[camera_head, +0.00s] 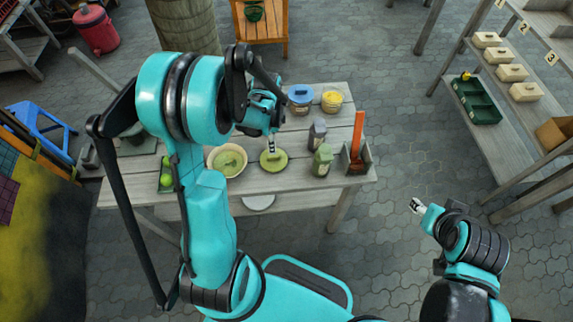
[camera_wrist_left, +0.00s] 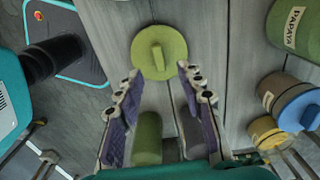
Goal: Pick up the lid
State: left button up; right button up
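The lid (camera_head: 273,161) is a flat, olive-green disc with a raised bar handle, lying on the wooden table. In the left wrist view the lid (camera_wrist_left: 158,52) lies just beyond my fingertips, its handle roughly in line with the gap. My left gripper (camera_wrist_left: 157,75) is open and empty, with purple pads. In the head view my left gripper (camera_head: 271,146) is above the lid's far edge; contact cannot be told. My right gripper (camera_head: 417,206) is off to the right, away from the table, too small to read.
A bowl (camera_head: 227,161) stands left of the lid. A green jar (camera_head: 322,161) and grey jar (camera_head: 317,134) stand right. Blue-lidded (camera_head: 300,98) and yellow (camera_head: 332,101) containers stand behind. A box (camera_head: 357,160) holds an orange item. A papaya-labelled jar (camera_wrist_left: 293,27) shows too.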

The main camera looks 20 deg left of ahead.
aim_at(273, 156)
pick_arm(q)
notch_tip(273, 156, down, 3)
jog(key=shift+b, duration=0.5)
jog(key=f+b, duration=0.1)
jog(key=f, duration=0.1)
jog(key=f+b, duration=0.1)
jog(key=f, duration=0.2)
jog(key=shift+d, duration=0.2)
jog(key=shift+r, duration=0.15)
grip_shut()
